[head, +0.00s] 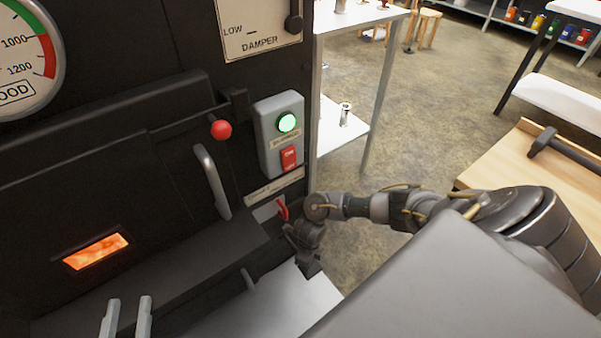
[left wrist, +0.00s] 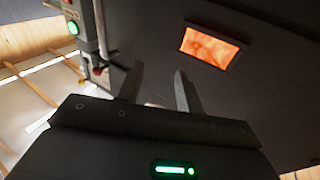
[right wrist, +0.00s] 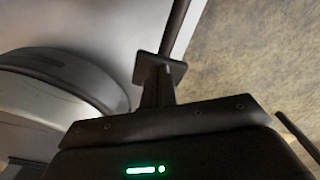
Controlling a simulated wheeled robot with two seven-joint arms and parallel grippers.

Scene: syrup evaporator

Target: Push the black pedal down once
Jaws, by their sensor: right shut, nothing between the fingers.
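The black pedal (right wrist: 150,70) shows in the right wrist view as a small dark flat pad on a dark bar that runs up and to the right. My right gripper (right wrist: 158,84) is shut and empty, with its fingertips right at the pad; whether they touch it I cannot tell. In the head view my right arm reaches down beside the stove's right side, and I cannot make out the pedal clearly there. My left gripper (head: 128,307) is open and empty at the lower left, in front of the stove; its two spread fingers also show in the left wrist view (left wrist: 158,88).
The black stove front (head: 110,180) has a glowing window (head: 96,251), a red-knobbed lever (head: 221,130), a handle (head: 212,180) and a switch box (head: 280,135) with a lit green lamp. A metal shelf (head: 372,125) and a wooden bench (head: 530,150) stand to the right, with open floor between.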

